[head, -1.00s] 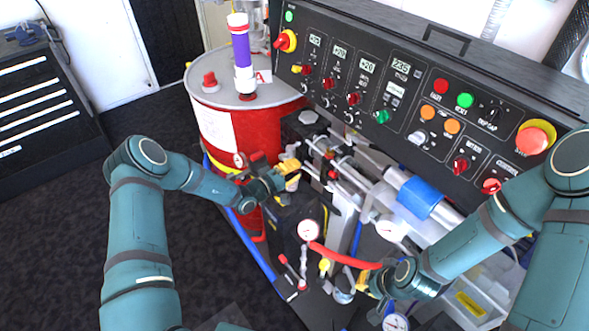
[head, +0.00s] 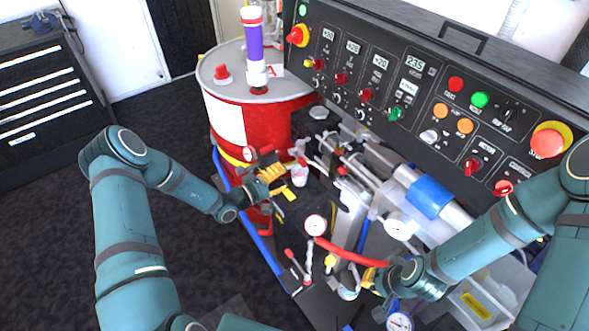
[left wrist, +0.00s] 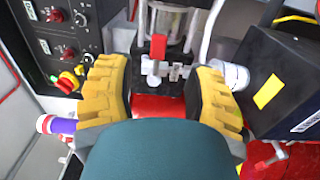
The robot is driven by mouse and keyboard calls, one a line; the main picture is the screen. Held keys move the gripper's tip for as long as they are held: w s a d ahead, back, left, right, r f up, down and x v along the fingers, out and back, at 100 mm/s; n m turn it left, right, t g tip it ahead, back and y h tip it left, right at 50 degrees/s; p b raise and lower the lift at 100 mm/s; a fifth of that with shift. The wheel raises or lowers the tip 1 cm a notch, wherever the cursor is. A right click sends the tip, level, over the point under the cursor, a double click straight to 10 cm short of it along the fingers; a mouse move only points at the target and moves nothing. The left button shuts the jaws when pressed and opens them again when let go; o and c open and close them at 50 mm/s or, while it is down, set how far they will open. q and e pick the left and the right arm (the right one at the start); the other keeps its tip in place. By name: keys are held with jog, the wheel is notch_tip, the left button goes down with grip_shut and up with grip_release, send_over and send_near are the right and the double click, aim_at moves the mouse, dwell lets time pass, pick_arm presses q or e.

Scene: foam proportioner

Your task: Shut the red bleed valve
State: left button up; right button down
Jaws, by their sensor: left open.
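My left gripper (head: 276,182) is open, with its yellow fingers beside the red drum, left of the pump hardware. In the left wrist view, the open fingers (left wrist: 165,82) have nothing clasped between them. A small red handle (left wrist: 158,46) on pale fittings shows beyond the gap, apart from the fingers. In the head view, a red-tipped lever (head: 290,255) stands low, in front of the pressure gauge (head: 316,225). I cannot tell for certain which red handle is the bleed valve. My right gripper (head: 372,280) is by the end of the red hose (head: 350,254); its fingers are mostly hidden.
A white cup-like part (head: 299,174) is right beside my left gripper; it also shows near the right finger in the left wrist view (left wrist: 236,76). The red drum (head: 275,125) and black control panel (head: 400,85) bound the back. Dark floor is clear at left.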

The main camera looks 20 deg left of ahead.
pick_arm(q)
jog(key=shift+v, duration=1.5)
